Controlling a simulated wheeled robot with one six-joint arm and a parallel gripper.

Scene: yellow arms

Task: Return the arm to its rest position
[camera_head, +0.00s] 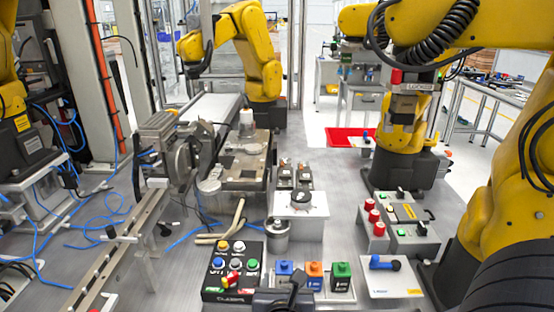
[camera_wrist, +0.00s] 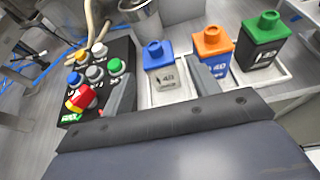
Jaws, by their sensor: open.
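My gripper (camera_wrist: 163,92) is open in the wrist view, with its two dark fingers apart. The blue-capped block (camera_wrist: 158,70) shows between and beyond the fingertips, and I see no grip on it. In the head view my gripper (camera_head: 288,296) is at the bottom middle, low in front of the blue-capped block (camera_head: 284,281), its fingers partly hard to make out. The orange-capped block (camera_wrist: 213,50) and the green-capped block (camera_wrist: 263,40) stand in a row to the right, upright in a white tray (camera_wrist: 186,98).
A black button box (camera_head: 232,272) stands left of the blocks. A metal cup (camera_head: 277,237) is behind them. A grey box with red knobs (camera_head: 374,226) and a white panel with a blue handle (camera_head: 390,281) are to the right. Large yellow arms (camera_head: 509,215) rise right and behind.

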